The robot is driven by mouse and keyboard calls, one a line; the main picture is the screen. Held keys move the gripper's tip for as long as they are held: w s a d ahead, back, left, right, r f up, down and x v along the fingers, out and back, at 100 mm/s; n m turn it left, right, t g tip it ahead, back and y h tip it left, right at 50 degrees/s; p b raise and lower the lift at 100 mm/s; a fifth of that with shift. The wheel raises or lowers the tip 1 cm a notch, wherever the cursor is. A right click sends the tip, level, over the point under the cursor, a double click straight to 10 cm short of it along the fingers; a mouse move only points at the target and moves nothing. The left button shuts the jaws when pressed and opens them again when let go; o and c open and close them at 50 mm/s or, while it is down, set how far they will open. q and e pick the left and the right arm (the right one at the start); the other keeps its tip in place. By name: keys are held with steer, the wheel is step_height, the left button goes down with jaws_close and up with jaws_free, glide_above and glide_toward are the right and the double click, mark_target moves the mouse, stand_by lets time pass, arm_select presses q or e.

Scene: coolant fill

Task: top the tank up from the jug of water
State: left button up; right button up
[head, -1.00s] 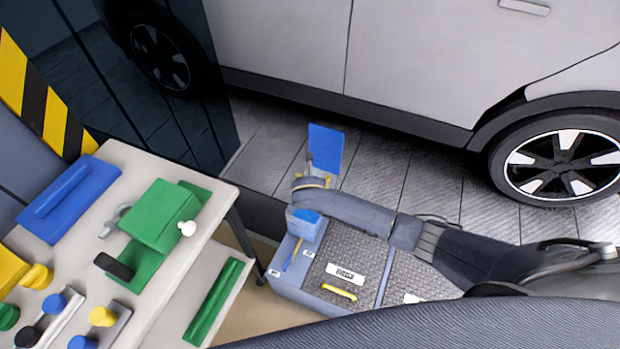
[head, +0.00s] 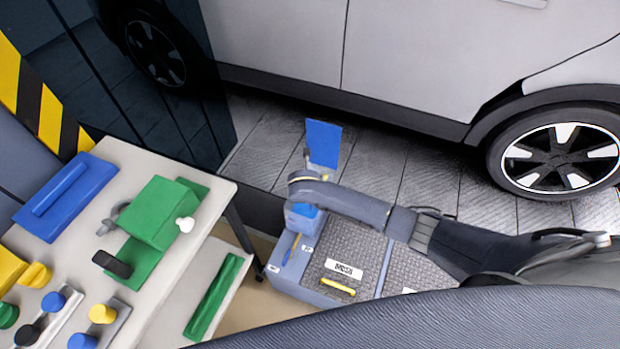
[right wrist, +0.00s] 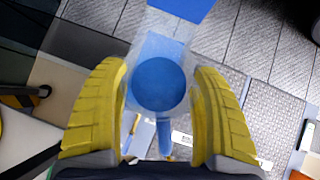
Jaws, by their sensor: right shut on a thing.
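My right gripper (right wrist: 160,112) has its yellow fingers on either side of a clear, see-through jug (right wrist: 152,52). It is shut on the jug. A round blue area shows in the jug between the fingers; I cannot tell whether it is water or a cap. In the head view the right gripper (head: 306,180) is above the left end of a blue-grey box, which looks like the tank (head: 290,268). A blue patch shows just below the gripper there, partly hidden by the arm. I cannot make out the tank's opening. My left gripper is not in view.
A blue panel (head: 323,143) stands upright just behind the gripper. A yellow handle (head: 338,286) lies on the box's dark textured top. A bench (head: 215,205) with green, blue and yellow fixtures stands at left. A silver car (head: 400,55) is parked behind.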

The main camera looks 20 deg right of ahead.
steer(key=shift+f+g, duration=0.5)
steer(key=shift+f, duration=0.25)
stand_by(0.5)
steer(key=g, duration=0.2)
steer(key=g+y, duration=0.1)
steer(key=g, duration=0.2)
steer(key=shift+f+y, duration=0.1)
steer(key=shift+y, duration=0.2)
steer(key=shift+g, duration=0.4)
